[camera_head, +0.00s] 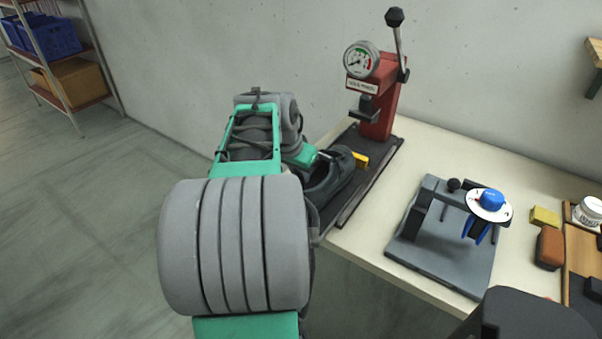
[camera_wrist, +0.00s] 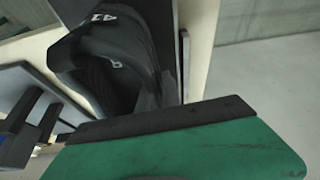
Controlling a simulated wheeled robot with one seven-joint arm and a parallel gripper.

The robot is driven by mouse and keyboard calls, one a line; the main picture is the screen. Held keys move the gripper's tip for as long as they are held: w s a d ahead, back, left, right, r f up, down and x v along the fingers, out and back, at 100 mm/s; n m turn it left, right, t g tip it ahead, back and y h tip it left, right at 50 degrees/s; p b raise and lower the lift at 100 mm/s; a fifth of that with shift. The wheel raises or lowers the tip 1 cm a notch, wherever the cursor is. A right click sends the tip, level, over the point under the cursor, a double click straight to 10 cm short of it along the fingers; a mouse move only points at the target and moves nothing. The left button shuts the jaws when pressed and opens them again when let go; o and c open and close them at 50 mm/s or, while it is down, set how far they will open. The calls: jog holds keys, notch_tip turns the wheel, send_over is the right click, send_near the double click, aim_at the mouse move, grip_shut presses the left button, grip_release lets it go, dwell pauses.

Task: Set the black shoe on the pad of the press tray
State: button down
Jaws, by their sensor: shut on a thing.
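The black shoe (camera_head: 335,182) is at the near left part of the press tray (camera_head: 380,176), below the red press. My gripper (camera_head: 318,158) is shut on the shoe at its collar; the fingertips are largely hidden by my arm. In the wrist view the shoe (camera_wrist: 118,60) fills the upper middle, with white marks on it, over a dark surface. Whether its sole touches the pad is not clear, because the shoe and my arm hide the pad.
The red press (camera_head: 378,105) with gauge and lever stands at the tray's back. A yellow part (camera_head: 361,160) is beside the shoe. A grey fixture (camera_head: 445,240) with a blue knob, a yellow block (camera_head: 545,216) and a brown block (camera_head: 549,248) lie to the right on the pale table.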

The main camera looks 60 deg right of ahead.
jog(key=shift+f+b, duration=0.45)
jog(key=shift+f, duration=0.05)
jog(key=c, duration=1.5)
grip_release()
jog(key=shift+o, duration=0.2)
jog(key=shift+r, duration=0.1)
